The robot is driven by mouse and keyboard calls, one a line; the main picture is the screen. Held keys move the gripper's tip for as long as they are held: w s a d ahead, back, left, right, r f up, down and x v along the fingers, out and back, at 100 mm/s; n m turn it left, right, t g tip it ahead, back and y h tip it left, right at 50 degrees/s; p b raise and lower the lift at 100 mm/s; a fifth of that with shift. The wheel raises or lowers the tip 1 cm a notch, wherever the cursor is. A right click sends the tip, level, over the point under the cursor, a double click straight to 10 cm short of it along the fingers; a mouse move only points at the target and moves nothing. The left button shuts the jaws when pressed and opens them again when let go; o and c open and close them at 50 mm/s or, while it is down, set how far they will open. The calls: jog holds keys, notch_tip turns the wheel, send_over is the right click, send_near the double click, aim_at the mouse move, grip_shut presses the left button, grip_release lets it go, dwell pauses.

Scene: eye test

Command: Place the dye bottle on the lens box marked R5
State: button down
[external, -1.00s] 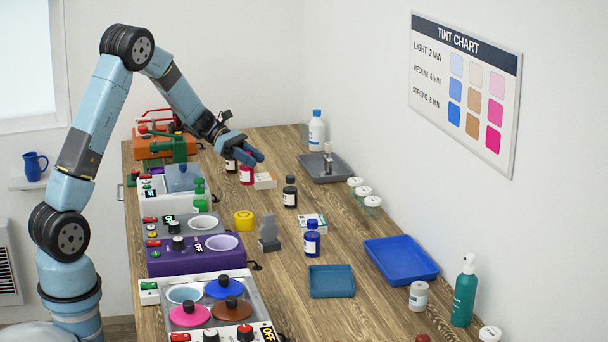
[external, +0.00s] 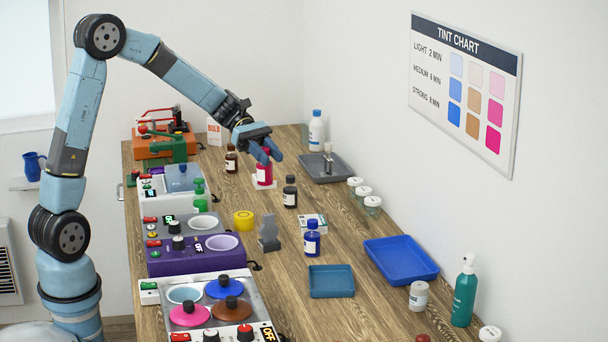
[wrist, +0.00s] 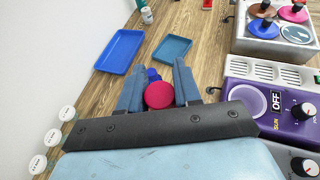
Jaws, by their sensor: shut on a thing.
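My gripper (external: 266,152) is shut on a pink-red dye bottle (external: 264,172) with a white label. The bottle hangs upright between the fingers, in front of or over a small white box (external: 272,184). I cannot tell whether the bottle's base touches that box, and its marking is not readable. In the wrist view, the bottle's round red top (wrist: 159,95) shows between the two blue fingers. A second small white box (external: 313,220) with a green edge lies farther forward on the table; its marking is too small to read.
A brown bottle (external: 231,160) stands left of my gripper, a black one (external: 290,193) to the right, and a blue one (external: 312,241) nearer the camera. A grey tray (external: 342,174) lies at right. Machines line the left edge. Bare wood shows between the bottles and the blue tray (external: 428,272).

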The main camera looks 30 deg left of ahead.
jog(key=shift+s+d, duration=0.2)
jog(key=shift+d, duration=0.1)
jog(key=shift+w+d+f, duration=1.2)
jog(key=shift+w+f, duration=0.75)
jog(key=shift+f, duration=0.2)
jog(key=shift+w+d+f, duration=1.25)
jog(key=shift+w+f, duration=0.65)
jog(key=shift+f, duration=0.2)
jog(key=shift+w+d+f, duration=1.2)
jog(key=shift+w+f, duration=0.75)
jog(key=shift+f, duration=0.2)
jog(key=shift+f, duration=0.1)
jog(key=c, duration=0.8)
grip_release()
